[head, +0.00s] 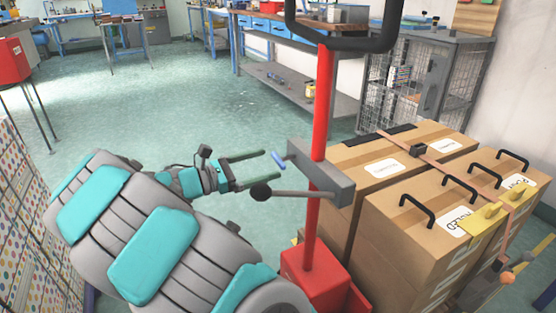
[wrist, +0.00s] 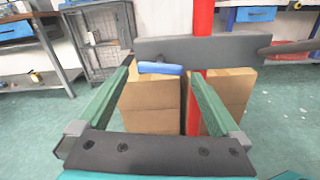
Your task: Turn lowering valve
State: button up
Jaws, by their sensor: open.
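A red lifting cart has a red upright post (head: 324,130) with a grey block (head: 320,172) across it. A small blue handle (head: 278,160), which looks like the lowering valve, sticks out of the block toward my gripper. A long grey lever with a black knob (head: 261,193) also comes out of the block. My gripper (head: 269,165) is open, with its green fingers pointing at the block. In the wrist view the blue handle (wrist: 161,68) appears between the fingertips, below the grey block (wrist: 190,48). I cannot tell whether a finger touches it.
Brown cardboard boxes (head: 405,235) with black handles stand behind and right of the post. A black loop handle (head: 345,42) tops the post. A wire cage cabinet (head: 415,85) and a workbench (head: 285,32) stand behind. The green floor (head: 180,95) to the left is clear.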

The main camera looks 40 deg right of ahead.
aim_at(276, 161)
jog(key=shift+x, duration=2.3)
jog(key=shift+s, duration=0.1)
jog(key=c, duration=1.2)
jog(key=shift+o, duration=0.2)
